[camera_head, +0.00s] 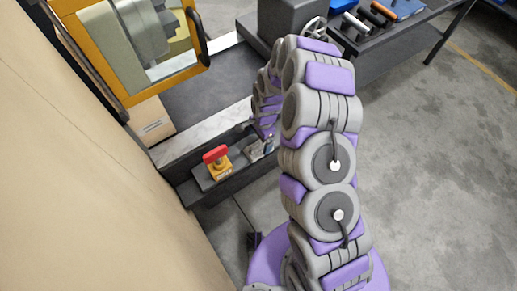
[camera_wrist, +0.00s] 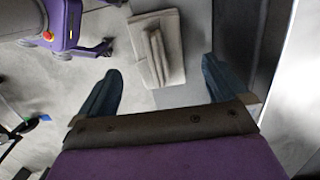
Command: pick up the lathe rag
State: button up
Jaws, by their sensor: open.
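The lathe rag, a beige folded cloth (camera_wrist: 145,32), shows in the top middle of the wrist view. It has a narrow raised fold along its middle. My gripper (camera_wrist: 160,66) is open, with one dark finger on each side of the rag's lower part in the picture. No contact shows, and I cannot tell the height gap. In the head view my gripper (camera_head: 266,118) is partly hidden behind my arm, over the dark ledge by the machine. I cannot make out the rag for sure there.
A pale strip (camera_head: 205,130) borders the machine, which has a yellow-framed window (camera_head: 130,45). A dark bench (camera_head: 400,35) with tools stands at the top right. The concrete floor (camera_head: 430,170) at right is clear.

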aim_at(258, 145)
jog(key=f, duration=0.1)
jog(key=f+b, duration=0.1)
jog(key=f, duration=0.2)
jog(key=shift+s+a+f, duration=0.25)
jog(key=shift+s+f, duration=0.05)
jog(key=shift+r, duration=0.1)
jog(key=shift+c, duration=0.4)
jog(key=c, duration=1.1)
jog(key=shift+w+r, duration=0.1)
jog(key=shift+r, duration=0.5)
notch_tip(258, 145, up, 2)
jog(key=shift+r+p, duration=0.25)
jog(key=shift+p, duration=0.35)
jog(key=s+d+p, duration=0.1)
jog(key=s, duration=0.4)
jog(key=s+d+r+p, duration=0.1)
jog(key=s+d, duration=0.1)
jog(key=s, duration=0.3)
jog(key=s+d+p, duration=0.1)
jog(key=s+d, duration=0.1)
jog(key=s, duration=0.3)
jog(key=shift+s+d+r, duration=0.1)
jog(key=shift+s+r, duration=0.05)
jog(key=shift+s, duration=0.05)
